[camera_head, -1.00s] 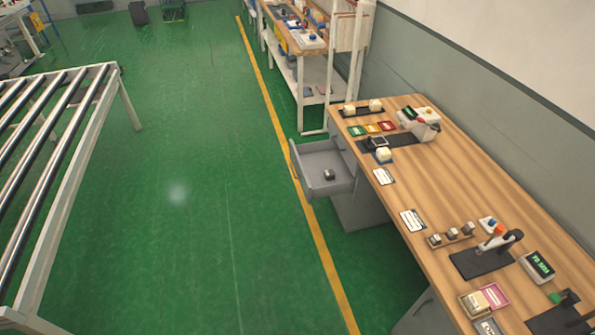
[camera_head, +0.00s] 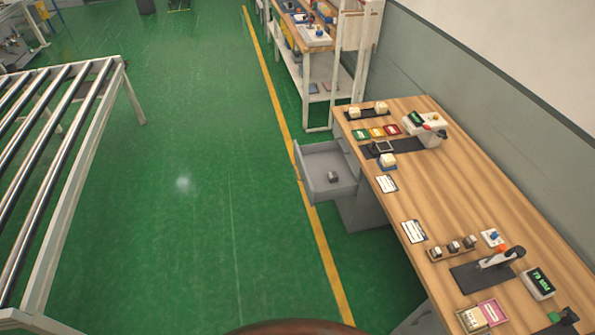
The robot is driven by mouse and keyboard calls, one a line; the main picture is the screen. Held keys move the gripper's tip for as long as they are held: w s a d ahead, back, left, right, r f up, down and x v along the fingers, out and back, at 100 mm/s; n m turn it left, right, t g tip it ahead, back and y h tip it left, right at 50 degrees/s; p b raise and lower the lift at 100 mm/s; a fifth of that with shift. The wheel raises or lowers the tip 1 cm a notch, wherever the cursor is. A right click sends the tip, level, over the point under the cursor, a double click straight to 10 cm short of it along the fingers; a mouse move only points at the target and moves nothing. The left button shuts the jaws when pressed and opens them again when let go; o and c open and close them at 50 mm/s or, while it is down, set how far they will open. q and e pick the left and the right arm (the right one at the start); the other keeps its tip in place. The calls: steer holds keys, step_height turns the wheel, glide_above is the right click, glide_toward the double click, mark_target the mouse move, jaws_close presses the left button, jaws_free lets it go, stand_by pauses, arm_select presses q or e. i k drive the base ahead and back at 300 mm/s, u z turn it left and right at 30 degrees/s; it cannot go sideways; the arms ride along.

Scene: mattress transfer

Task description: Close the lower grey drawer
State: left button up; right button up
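The grey drawer (camera_head: 322,160) sticks out to the left from the grey cabinet (camera_head: 368,208) under the wooden desk, near the desk's far end. It is pulled open, and a small dark block (camera_head: 333,177) lies inside it. I cannot tell from this view whether it is the lower drawer of the cabinet. Neither of my grippers shows in the head view.
The wooden desk (camera_head: 455,190) carries several small items and devices. A roller conveyor (camera_head: 75,150) stands at the left. Green floor (camera_head: 200,240) lies open between them, with a yellow line (camera_head: 318,235) near the desk. A shelf bench (camera_head: 318,75) stands beyond.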

mark_target(314, 162)
steer(key=u, duration=0.25)
steer(key=i, duration=1.75)
steer(key=z, duration=0.35)
